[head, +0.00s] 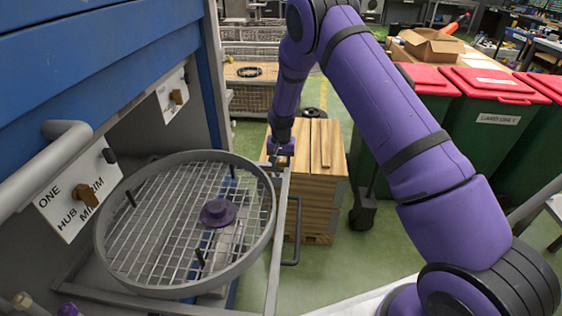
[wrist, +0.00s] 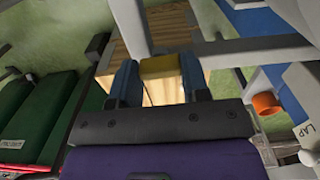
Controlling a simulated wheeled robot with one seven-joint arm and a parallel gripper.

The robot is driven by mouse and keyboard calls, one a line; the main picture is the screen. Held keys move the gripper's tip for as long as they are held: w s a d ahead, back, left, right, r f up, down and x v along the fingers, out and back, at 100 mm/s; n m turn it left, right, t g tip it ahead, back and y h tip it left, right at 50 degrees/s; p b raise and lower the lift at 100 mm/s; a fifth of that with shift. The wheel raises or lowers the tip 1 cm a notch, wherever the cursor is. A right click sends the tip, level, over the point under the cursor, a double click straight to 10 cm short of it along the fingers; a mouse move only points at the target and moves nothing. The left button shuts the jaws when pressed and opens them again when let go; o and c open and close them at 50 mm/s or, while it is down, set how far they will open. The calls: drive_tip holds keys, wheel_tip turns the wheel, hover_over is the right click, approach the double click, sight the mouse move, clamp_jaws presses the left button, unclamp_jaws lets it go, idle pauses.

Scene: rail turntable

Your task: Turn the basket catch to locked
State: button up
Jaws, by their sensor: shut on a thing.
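The round wire basket (head: 170,290) has a grey rim and sits on a grey rail frame (head: 277,245) at the left of the head view. A purple hub (head: 218,212) is at its middle. My gripper (head: 279,152) is at the far right of the basket, by the end of the rail. In the wrist view my gripper (wrist: 161,75) has its two blue fingers shut on a yellow piece (wrist: 160,64), which seems to be the catch handle. The catch's markings and its locked or unlocked position cannot be made out; my arm hides much of that spot.
A wooden crate (head: 318,170) stands just beyond the gripper. Green bins with red lids (head: 495,85) are at the right. A blue cabinet (head: 90,70) with a sign plate (head: 75,215) and brown knob (head: 86,194) borders the left. Green floor shows between crate and bins.

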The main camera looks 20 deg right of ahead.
sight(281, 162)
drive_tip(key=shift+m, duration=0.3)
drive_tip(key=o, duration=0.9)
wheel_tip(281, 162, up, 11)
drive_tip(key=shift+f, duration=0.1)
idle(0.4)
